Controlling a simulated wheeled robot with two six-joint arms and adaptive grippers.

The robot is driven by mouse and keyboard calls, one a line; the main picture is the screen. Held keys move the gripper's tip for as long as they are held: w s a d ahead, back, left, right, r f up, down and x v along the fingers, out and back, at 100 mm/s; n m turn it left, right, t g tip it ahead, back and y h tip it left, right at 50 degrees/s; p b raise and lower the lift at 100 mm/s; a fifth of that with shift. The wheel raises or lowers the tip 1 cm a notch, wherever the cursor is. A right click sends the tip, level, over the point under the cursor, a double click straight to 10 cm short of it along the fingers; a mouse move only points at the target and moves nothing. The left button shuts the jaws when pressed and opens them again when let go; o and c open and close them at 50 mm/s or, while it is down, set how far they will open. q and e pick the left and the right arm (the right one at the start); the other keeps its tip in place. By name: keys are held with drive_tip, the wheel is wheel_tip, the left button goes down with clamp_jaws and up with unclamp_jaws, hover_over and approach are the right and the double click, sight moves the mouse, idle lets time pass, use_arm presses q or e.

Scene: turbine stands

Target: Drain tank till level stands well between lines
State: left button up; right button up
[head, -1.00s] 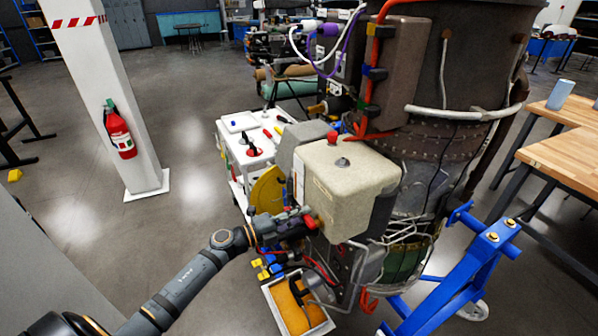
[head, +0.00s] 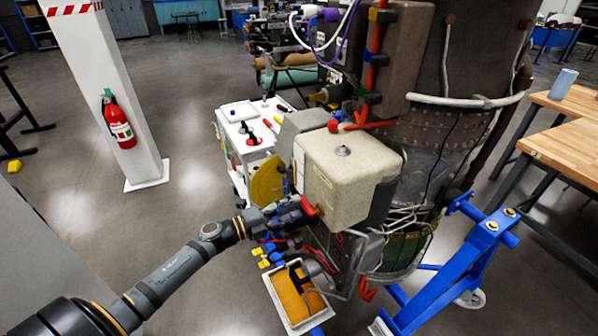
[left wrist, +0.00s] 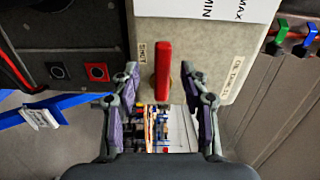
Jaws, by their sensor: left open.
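The tank (head: 345,180) is a beige box on the side of the turbine. In the left wrist view its face (left wrist: 235,50) carries a white card (left wrist: 205,8) marked MIN and MAX, cut off by the picture's edge. No liquid level is visible. A red lever (left wrist: 162,70) stands lengthwise on the tank, beside a SHUT label; it also shows in the head view (head: 309,207). My left gripper (left wrist: 160,82) is open, its fingers on either side of the lever with gaps. In the head view the gripper (head: 294,216) is at the tank's lower left corner. My right gripper is out of view.
A tray with an orange-brown inside (head: 297,300) sits below the tank. A blue stand (head: 455,265) is at right, with a wooden workbench (head: 565,135) beyond. A white tool cart (head: 245,140) stands behind. Open floor lies left, towards the pillar (head: 110,90).

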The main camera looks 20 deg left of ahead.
use_arm(q)
drive_tip(key=shift+p+v, duration=0.3)
drive_tip(key=shift+v, duration=0.6)
drive_tip(key=shift+s+a+r+p, duration=0.2)
drive_tip(key=shift+s+a+p, duration=0.1)
drive_tip(key=shift+p, duration=0.1)
drive_tip(key=p+v, duration=0.3)
drive_tip(key=v, duration=0.1)
drive_tip(key=shift+s+a+f+p, duration=0.1)
drive_tip(key=shift+s+f+p, duration=0.1)
drive_tip(key=shift+p, duration=0.2)
